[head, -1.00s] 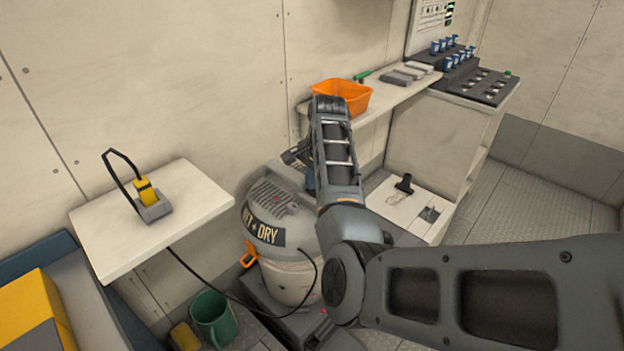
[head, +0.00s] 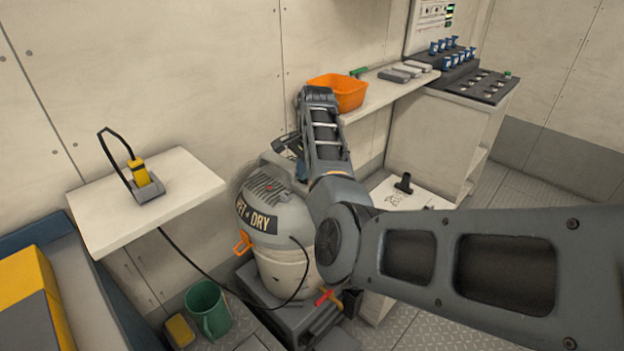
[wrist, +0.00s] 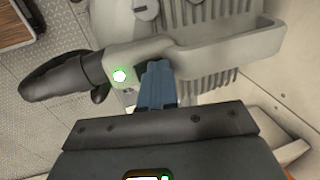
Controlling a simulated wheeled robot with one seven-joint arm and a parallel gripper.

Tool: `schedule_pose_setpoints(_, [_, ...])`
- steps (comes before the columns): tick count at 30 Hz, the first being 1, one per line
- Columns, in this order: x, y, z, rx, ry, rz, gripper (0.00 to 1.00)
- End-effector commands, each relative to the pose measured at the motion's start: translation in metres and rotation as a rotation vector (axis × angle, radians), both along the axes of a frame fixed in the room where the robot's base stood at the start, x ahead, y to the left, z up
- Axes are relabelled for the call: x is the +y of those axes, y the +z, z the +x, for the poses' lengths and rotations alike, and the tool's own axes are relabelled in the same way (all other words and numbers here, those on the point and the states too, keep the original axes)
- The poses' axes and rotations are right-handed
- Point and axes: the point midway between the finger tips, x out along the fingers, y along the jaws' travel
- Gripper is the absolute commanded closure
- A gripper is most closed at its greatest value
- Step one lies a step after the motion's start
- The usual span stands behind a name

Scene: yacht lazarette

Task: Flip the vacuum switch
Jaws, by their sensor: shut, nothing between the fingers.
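The vacuum (head: 282,238) is a cream canister with a grey ribbed top and a "WET + DRY" label, standing low by the wall. In the wrist view its grey top and handle (wrist: 220,50) fill the upper middle. In the head view my forearm mostly hides the gripper.
A black hose end (wrist: 55,78) sticks out left of the panel. An orange bin (head: 338,92) stands on the shelf behind my arm. A black cord crosses before the vacuum.

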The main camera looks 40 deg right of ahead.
Motion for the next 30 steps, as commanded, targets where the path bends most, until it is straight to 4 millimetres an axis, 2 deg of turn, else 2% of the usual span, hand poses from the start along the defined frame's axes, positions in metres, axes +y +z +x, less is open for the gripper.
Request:
schedule_pose_setpoints(1, [0.001,-0.007,0.0,0.014,0.003,0.004,1.0])
schedule_pose_setpoints(14, [0.002,-0.017,0.001,0.123,0.002,0.001,1.0])
schedule_pose_setpoints(30, [0.003,-0.016,-0.001,0.12,0.003,0.004,1.0])
